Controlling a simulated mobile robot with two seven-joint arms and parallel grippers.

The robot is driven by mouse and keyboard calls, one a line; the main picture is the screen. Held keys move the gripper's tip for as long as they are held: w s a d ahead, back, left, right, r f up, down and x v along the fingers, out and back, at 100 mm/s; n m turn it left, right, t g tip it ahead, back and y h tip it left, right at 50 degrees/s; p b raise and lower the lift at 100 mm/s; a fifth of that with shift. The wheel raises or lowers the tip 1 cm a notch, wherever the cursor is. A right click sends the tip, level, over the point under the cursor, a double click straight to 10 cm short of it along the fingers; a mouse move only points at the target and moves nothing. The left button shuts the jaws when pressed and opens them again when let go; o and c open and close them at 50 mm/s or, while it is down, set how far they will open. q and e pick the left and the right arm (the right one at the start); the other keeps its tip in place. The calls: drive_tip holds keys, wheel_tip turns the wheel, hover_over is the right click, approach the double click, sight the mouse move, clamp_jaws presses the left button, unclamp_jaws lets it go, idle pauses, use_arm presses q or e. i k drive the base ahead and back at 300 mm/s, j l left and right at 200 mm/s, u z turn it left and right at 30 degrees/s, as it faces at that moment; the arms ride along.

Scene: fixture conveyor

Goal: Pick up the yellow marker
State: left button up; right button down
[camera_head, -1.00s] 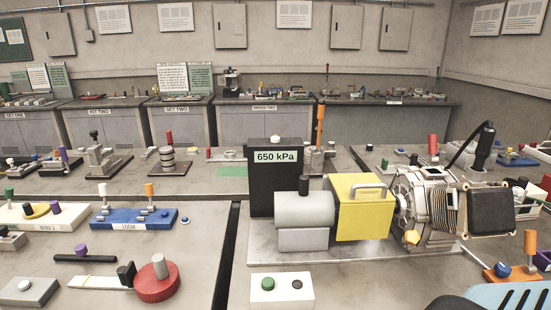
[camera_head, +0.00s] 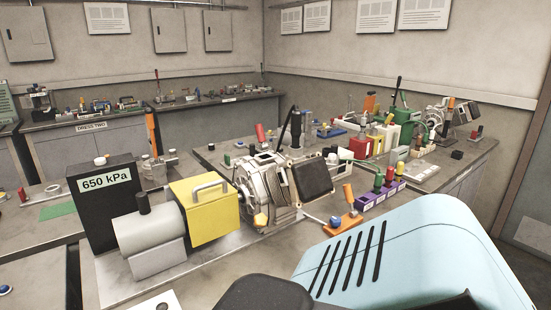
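I cannot make out a yellow marker for certain in the head view. The yellow things that show are a large yellow box (camera_head: 209,222) with a grey handle, a small yellow knob (camera_head: 261,220) low on the metal machine (camera_head: 266,184), and yellow blocks (camera_head: 385,138) among coloured parts on the far right bench. Neither of my grippers is in view. A light blue shell and dark parts at the lower right, which look like my own body, hide part of the near bench and floor.
A black block marked 650 kPa (camera_head: 104,205) and a grey cylinder (camera_head: 144,229) stand left of the yellow box. An orange lever stand (camera_head: 345,221) and a purple rack (camera_head: 381,196) with coloured knobs stand right of the machine. More benches line the walls.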

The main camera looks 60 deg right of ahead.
sight(398, 174)
drive_tip(key=z, duration=2.05)
drive_tip(key=i+l, duration=0.2)
drive_tip(key=i+l+u, duration=0.1)
drive_tip(key=l, duration=0.3)
drive_tip(key=i+l, duration=0.25)
drive_tip(key=i+l+u, duration=0.1)
drive_tip(key=l, duration=0.3)
drive_tip(key=i+l, duration=0.25)
drive_tip(key=i+l+u, duration=0.1)
drive_tip(key=l, duration=0.35)
drive_tip(key=i+l, duration=0.2)
drive_tip(key=l, duration=0.15)
drive_tip(key=j+u, duration=0.05)
